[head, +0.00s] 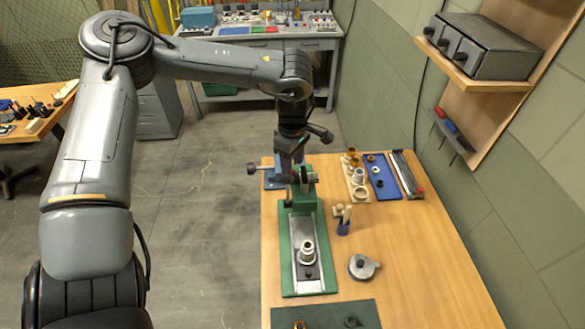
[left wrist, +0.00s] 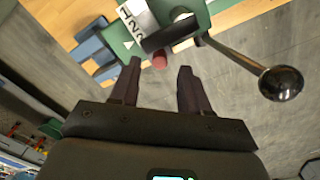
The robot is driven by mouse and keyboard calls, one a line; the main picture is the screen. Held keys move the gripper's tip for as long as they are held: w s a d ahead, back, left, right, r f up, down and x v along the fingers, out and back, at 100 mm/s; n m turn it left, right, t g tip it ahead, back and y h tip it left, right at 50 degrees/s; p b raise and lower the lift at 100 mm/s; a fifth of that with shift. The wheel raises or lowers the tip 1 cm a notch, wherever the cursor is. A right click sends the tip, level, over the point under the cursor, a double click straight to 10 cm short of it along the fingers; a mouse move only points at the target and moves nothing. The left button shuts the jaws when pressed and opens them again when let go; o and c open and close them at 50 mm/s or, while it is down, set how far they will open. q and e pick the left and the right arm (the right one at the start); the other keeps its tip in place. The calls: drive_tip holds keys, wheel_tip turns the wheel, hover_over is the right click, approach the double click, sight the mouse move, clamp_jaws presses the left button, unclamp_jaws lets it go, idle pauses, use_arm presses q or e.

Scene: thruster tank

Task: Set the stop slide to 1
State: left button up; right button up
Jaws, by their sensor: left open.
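A green press (head: 303,198) stands on the wooden table. In the left wrist view its green head (left wrist: 118,45) carries a white number plate (left wrist: 134,20) with dark numerals and a small white triangle. A red knob (left wrist: 159,62) sticks out below a dark cylinder (left wrist: 168,36) there; I cannot tell for certain which setting the stop slide is at. My left gripper (left wrist: 160,70) is open, its two dark fingers pointing at the press, with the red knob between or just beyond the tips. In the head view this gripper (head: 290,150) is behind the press head, fingertips partly hidden. My right gripper is not in view.
A lever with a shiny ball end (left wrist: 281,83) reaches out right of my fingers. The table's right front is clear.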

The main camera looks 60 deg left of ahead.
use_arm(q)
drive_tip(key=shift+f, duration=1.4)
clamp_jaws()
